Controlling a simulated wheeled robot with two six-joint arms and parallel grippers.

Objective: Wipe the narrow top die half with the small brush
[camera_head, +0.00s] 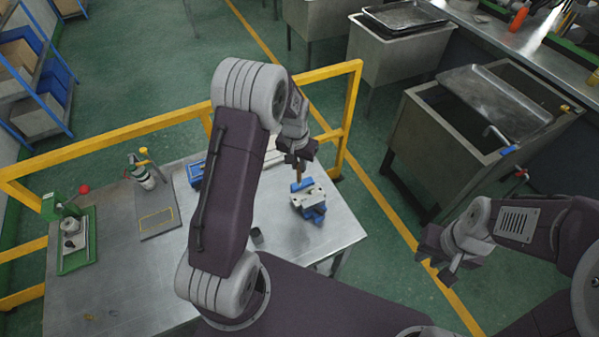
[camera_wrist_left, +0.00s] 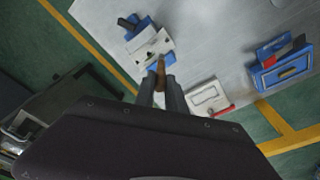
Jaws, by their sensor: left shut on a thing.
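My left gripper (camera_head: 300,163) is shut on the small brush (camera_head: 298,175). The brush's brown wooden part points down from the fingers. It also shows between the fingers in the left wrist view (camera_wrist_left: 161,68). The die half (camera_head: 306,197) is a pale block with blue parts around it on the metal table. In the left wrist view it shows as a white block (camera_wrist_left: 150,48) with small dark holes. The brush tip is over or at its near edge; contact is unclear. My right gripper (camera_head: 440,262) is empty, off the table to the right, its fingers apart.
A yellow rail (camera_head: 130,126) runs behind. A steel sink cabinet (camera_head: 440,140) stands at right.

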